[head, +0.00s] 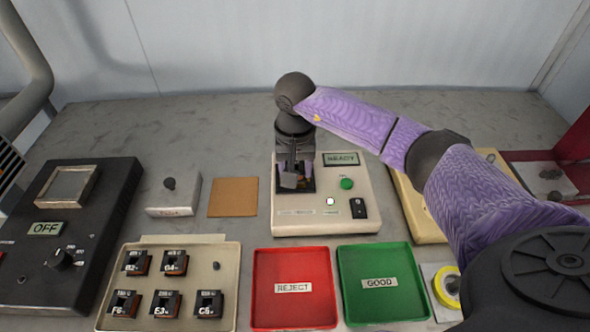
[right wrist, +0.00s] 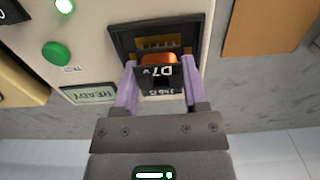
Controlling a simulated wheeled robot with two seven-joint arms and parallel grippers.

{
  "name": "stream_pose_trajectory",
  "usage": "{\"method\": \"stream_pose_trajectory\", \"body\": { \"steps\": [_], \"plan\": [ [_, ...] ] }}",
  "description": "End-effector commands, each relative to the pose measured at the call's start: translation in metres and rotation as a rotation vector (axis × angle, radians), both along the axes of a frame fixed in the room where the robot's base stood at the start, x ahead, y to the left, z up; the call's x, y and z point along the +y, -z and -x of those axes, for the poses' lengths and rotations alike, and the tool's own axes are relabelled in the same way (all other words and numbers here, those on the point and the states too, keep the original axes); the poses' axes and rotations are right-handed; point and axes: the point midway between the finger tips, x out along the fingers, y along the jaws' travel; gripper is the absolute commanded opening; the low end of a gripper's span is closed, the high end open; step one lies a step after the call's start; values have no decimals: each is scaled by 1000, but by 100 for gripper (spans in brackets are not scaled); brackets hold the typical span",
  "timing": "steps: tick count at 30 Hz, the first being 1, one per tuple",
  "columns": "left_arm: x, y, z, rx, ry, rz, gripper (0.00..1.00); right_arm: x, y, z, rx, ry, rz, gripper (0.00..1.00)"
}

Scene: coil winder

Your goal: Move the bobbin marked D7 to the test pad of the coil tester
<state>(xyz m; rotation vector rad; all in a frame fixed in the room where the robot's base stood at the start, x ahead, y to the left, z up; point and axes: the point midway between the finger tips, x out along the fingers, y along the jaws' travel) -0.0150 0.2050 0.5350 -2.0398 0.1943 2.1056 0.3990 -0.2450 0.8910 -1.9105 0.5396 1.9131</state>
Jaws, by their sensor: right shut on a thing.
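The bobbin marked D7 (right wrist: 158,76), black with an orange winding, is between the two purple fingers of my right gripper (right wrist: 159,66) in the right wrist view. The gripper is shut on it. In the head view my right gripper (head: 295,182) points down over the dark test pad of the cream coil tester (head: 325,222). The bobbin is at the pad's black recess (right wrist: 122,36), partly over it; I cannot tell whether it rests on the pad. The tester's display (right wrist: 88,94) reads READY. My left gripper is not in view.
A beige tray (head: 228,262) holds several marked bobbins. A red REJECT tray (head: 293,312) and a green GOOD tray (head: 380,308) stand in front of the tester. A black unit (head: 105,205) reading OFF is at left. The back bench is mostly clear.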

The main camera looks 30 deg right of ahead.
Motion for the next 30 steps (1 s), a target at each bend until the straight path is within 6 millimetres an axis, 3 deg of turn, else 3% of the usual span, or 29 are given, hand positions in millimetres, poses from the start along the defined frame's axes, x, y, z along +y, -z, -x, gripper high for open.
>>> {"method": "stream_pose_trajectory", "body": {
  "steps": [9, 10, 15, 19, 22, 30],
  "plan": [
    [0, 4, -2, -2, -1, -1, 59, 0, 5, 0, -2, 0, 0, 0],
    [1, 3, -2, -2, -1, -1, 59, 0, 4, 0, -2, 0, 0, 60],
    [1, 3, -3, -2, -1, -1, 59, 0, 3, 0, -2, 0, 0, 91],
    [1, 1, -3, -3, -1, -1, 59, 0, 2, 0, -3, 1, -1, 91],
    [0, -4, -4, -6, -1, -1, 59, 0, -12, -1, -6, 0, 0, 91],
    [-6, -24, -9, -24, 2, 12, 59, 0, -88, -1, -8, 1, 0, 91]
  ]
}}
